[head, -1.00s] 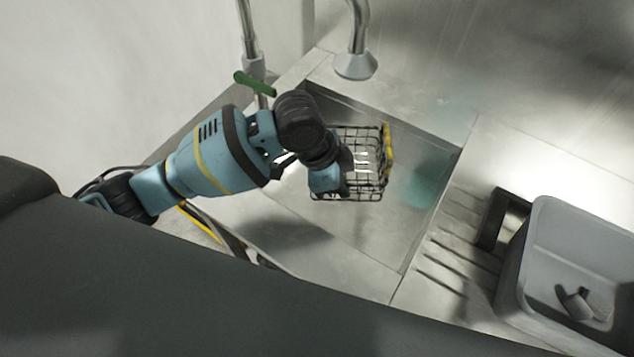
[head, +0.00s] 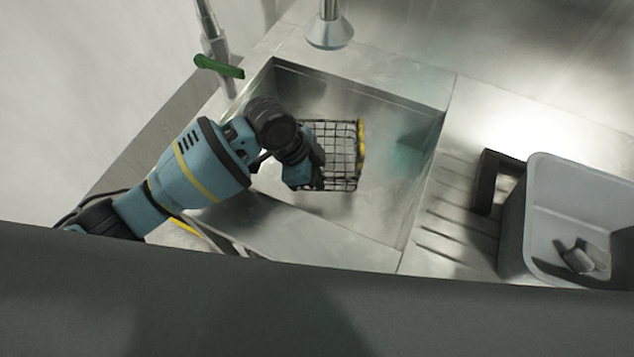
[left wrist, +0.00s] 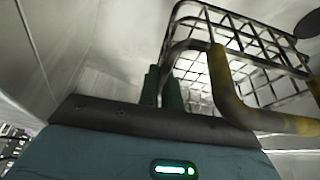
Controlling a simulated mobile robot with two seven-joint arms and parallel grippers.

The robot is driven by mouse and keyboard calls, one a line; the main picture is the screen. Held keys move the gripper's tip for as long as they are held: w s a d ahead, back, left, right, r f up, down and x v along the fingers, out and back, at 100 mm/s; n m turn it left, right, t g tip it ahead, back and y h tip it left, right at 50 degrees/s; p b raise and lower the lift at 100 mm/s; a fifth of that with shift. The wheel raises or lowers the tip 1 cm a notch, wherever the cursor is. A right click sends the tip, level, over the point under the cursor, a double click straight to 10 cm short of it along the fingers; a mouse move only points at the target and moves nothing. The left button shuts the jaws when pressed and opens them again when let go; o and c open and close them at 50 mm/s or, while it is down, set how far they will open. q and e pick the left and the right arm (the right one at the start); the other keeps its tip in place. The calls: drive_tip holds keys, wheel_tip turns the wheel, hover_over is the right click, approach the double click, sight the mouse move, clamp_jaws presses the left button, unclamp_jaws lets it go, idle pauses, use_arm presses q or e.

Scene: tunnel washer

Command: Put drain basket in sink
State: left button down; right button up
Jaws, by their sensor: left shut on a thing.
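The drain basket (head: 341,150) is a black wire basket with a yellow handle bar on its right side. In the head view it is over the steel sink (head: 395,180), inside the basin's outline. I cannot tell whether it touches the sink bottom. My left gripper (head: 318,165) is at the basket's left side, shut on it. In the left wrist view the green fingers (left wrist: 168,92) are at the dark wire rim, and the wire mesh (left wrist: 240,50) with its yellow-coated bar fills the upper right. My right gripper is not in view.
A pipe with a green lever (head: 218,66) stands at the back left. A grooved drainboard (head: 455,215) lies right of the sink, with a black bracket-shaped object (head: 490,180) and a grey tub (head: 570,215).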

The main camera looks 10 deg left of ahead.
sight(316, 190)
use_arm(q)
drive_tip(key=shift+f, duration=0.25)
drive_tip(key=shift+f, duration=1.75)
drive_tip(key=shift+f+b, duration=0.1)
drive_tip(key=shift+b, duration=0.2)
drive_tip(key=c, duration=1.6)
unclamp_jaws()
drive_tip(key=shift+f, duration=0.1)
drive_tip(key=shift+a+r, duration=0.2)
drive_tip(key=shift+r, duration=0.3)
drive_tip(key=p+v, duration=0.1)
drive_tip(key=v, duration=1)
drive_tip(key=shift+r+p, duration=0.15)
drive_tip(key=shift+p, duration=0.2)
